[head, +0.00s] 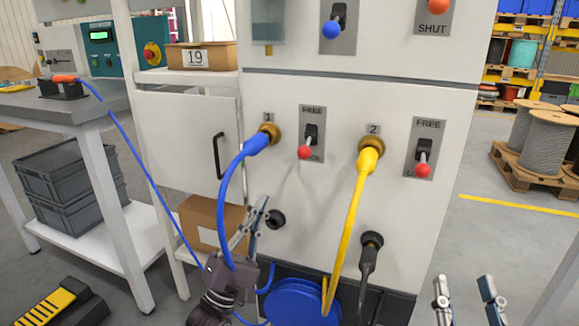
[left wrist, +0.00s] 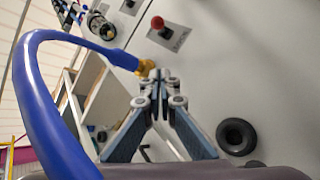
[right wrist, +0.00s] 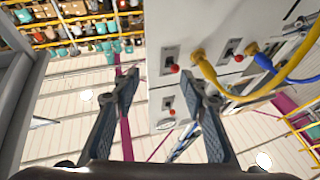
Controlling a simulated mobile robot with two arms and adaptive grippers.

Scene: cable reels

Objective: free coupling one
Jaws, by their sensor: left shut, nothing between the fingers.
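Coupling one is a brass socket (head: 269,131) marked 1, with the blue plug (head: 256,145) in it and its blue cable (head: 224,200) hanging down. Beside it is a lever plate (head: 314,132); its red-knobbed lever (head: 305,152) points down, toward the lower label. My left gripper (head: 262,206) is shut and empty, below the socket and apart from the lever. In the left wrist view, the fingertips (left wrist: 161,74) overlap the view of the brass socket (left wrist: 146,67), and the red knob (left wrist: 157,22) is above them. My right gripper (head: 465,281) is open and empty at lower right.
Socket 2 (head: 371,144) holds a yellow plug and cable (head: 350,215), with its own lever (head: 422,168) also down. A black port (head: 275,219) lies close to my left fingers. A black plug (head: 371,242) is below. The blue cable loops close around my left wrist.

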